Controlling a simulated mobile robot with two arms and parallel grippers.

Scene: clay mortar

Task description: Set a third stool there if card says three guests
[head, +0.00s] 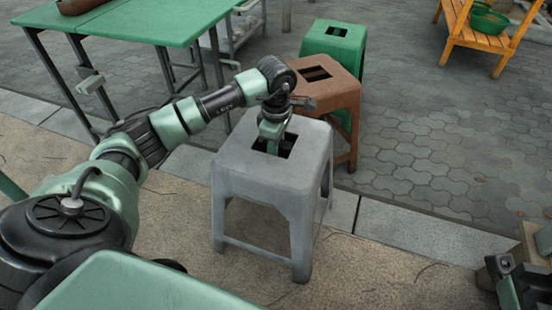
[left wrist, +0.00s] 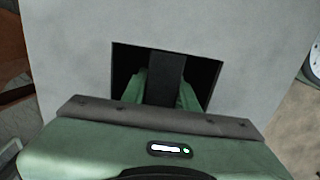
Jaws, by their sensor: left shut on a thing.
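A grey plastic stool (head: 250,165) stands upright on the tan ground in the head view, or hangs just above it; I cannot tell which. My left gripper (head: 271,146) points down into the square hole in its seat. In the left wrist view, the green fingers go down on both sides of the bar (left wrist: 166,78) across that hole, shut on the stool. A brown stool (head: 322,92) is just behind, and a green stool (head: 335,42) is behind that. Part of my right gripper (head: 520,290) shows at the lower right edge; its fingers are unclear. No card is visible.
A green table (head: 150,22) with a brown vessel (head: 80,5) is at the upper left. An orange wooden stand (head: 482,38) with a green basket (head: 488,20) is at the upper right. Grey paving (head: 440,150) right of the stools is clear. A stone kerb (head: 405,230) borders the tan ground.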

